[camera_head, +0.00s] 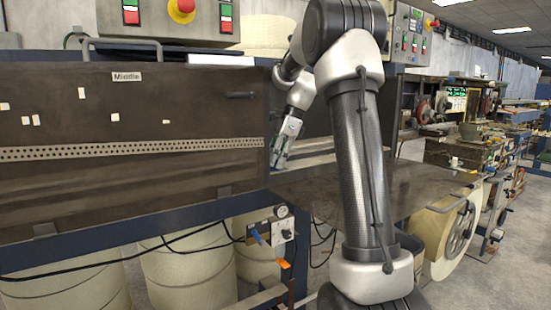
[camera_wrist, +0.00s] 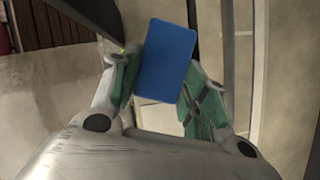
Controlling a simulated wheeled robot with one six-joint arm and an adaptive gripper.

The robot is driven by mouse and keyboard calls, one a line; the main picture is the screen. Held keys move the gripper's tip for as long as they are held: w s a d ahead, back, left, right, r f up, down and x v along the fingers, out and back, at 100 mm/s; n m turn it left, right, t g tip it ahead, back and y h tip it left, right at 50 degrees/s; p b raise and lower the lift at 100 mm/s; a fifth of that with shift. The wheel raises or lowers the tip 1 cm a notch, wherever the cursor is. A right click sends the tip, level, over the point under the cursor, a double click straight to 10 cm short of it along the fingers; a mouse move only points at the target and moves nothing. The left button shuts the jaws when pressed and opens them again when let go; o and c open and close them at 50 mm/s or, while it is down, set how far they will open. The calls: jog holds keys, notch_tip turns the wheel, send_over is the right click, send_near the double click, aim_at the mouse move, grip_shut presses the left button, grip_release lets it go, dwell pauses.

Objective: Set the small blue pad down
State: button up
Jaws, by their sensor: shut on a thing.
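The small blue pad (camera_wrist: 166,60) is a flat blue rectangle in the wrist view, held slightly tilted between the two green-padded fingers of my gripper (camera_wrist: 160,82). My gripper is shut on it. In the head view my gripper (camera_head: 279,158) points down beside the right end of the dark machine panel, above the inner end of the metal table (camera_head: 425,188). The pad cannot be made out in the head view. What lies directly under the pad is hidden by the pad and the fingers in the wrist view.
The dark panel (camera_head: 190,180) marked "Middle" stands close on the left of my gripper. A control box (camera_head: 408,35) is above right. A valve with a gauge (camera_head: 283,230) hangs below the table edge. The right part of the table is bare.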

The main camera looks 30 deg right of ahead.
jog(key=o, duration=0.6)
jog(key=shift+f, duration=0.1)
jog(key=v, duration=1.2)
jog(key=shift+s, duration=0.1)
